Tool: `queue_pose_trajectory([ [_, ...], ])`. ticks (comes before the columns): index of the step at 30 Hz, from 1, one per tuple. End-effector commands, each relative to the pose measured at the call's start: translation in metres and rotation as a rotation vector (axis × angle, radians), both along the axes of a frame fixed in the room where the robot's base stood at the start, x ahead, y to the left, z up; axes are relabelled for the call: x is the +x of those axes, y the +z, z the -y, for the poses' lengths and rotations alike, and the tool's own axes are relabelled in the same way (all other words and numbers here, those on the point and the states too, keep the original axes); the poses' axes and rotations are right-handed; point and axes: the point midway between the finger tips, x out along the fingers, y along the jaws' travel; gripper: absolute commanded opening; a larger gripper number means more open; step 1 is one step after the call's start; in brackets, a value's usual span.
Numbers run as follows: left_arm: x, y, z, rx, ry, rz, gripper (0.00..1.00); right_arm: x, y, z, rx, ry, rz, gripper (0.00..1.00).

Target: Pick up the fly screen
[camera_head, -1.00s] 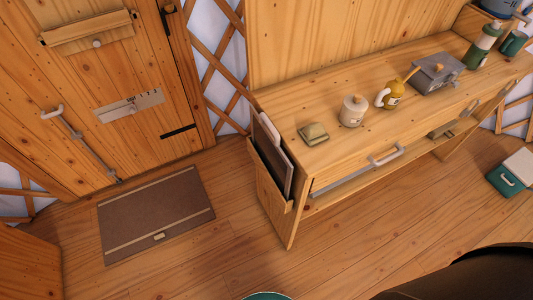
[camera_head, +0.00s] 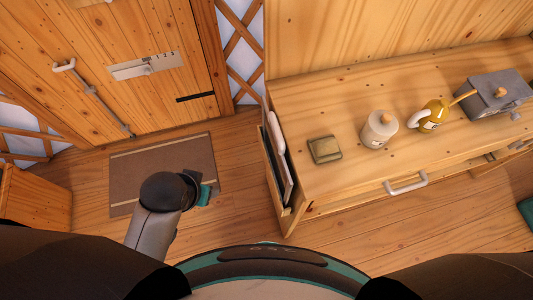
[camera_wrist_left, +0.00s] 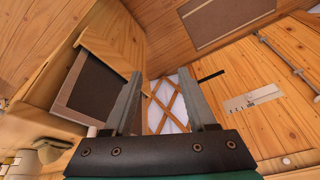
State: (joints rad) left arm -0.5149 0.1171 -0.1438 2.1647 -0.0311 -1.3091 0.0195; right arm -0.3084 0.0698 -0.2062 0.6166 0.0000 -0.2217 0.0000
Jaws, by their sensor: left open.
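The fly screen, seemingly the dark framed panel (camera_head: 284,178), stands upright in a wooden side pocket at the left end of the cabinet. In the left wrist view it shows as a dark panel with a lighter brown frame (camera_wrist_left: 92,90), left of my fingers. Its lower part is hidden by the pocket. My left gripper (camera_wrist_left: 162,98) is open, with nothing between its fingers. In the head view my left arm is over the floor near the mat, left of the cabinet and apart from the panel. My right gripper is not in view.
A mat (camera_head: 130,172) lies before the wooden door (camera_head: 110,100).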

Motion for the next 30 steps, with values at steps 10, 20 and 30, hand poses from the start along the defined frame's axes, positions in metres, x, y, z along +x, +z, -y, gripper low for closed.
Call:
queue_pose_trajectory([
  [10,0.142,0.172,0.002,0.076,0.044,0.722,0.57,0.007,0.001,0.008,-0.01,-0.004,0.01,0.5],
  [20,0.207,0.348,0.084,0.031,-0.238,1.506,0.57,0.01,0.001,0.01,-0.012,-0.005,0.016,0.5],
  [30,0.143,0.42,0.235,-0.077,-1.065,1.983,0.57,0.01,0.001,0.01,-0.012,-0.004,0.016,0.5],
])
